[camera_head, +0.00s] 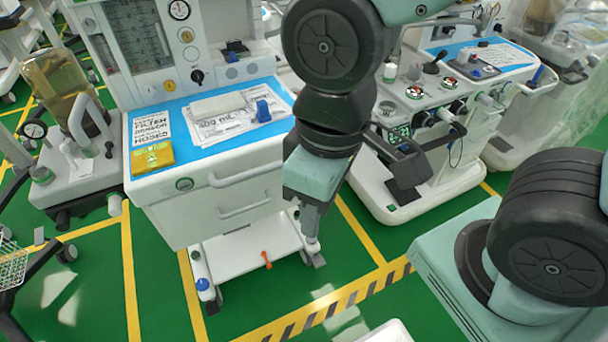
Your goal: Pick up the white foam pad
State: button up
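The white foam pad (217,106) looks like a pale, flat, rounded block. It lies on a printed white sheet on the blue top of the left cart (232,160). My gripper (311,212) hangs pointing down in front of the cart's right side, to the right of the pad and apart from it. I see nothing held in it. Its fingers are seen at a poor angle, so I cannot tell whether they are open or shut.
A blue clip-like object (263,111) lies right of the pad, and a yellow box (152,158) sits at the top's front left corner. A printed card (151,127) lies behind the box. Another cart (420,95) stands to the right. Green floor (160,290) is clear in front.

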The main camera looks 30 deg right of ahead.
aim_at(210, 108)
jog(key=i+j, duration=0.15)
jog(key=i, duration=0.35)
jog(key=i+j, duration=0.2)
jog(key=i, duration=0.3)
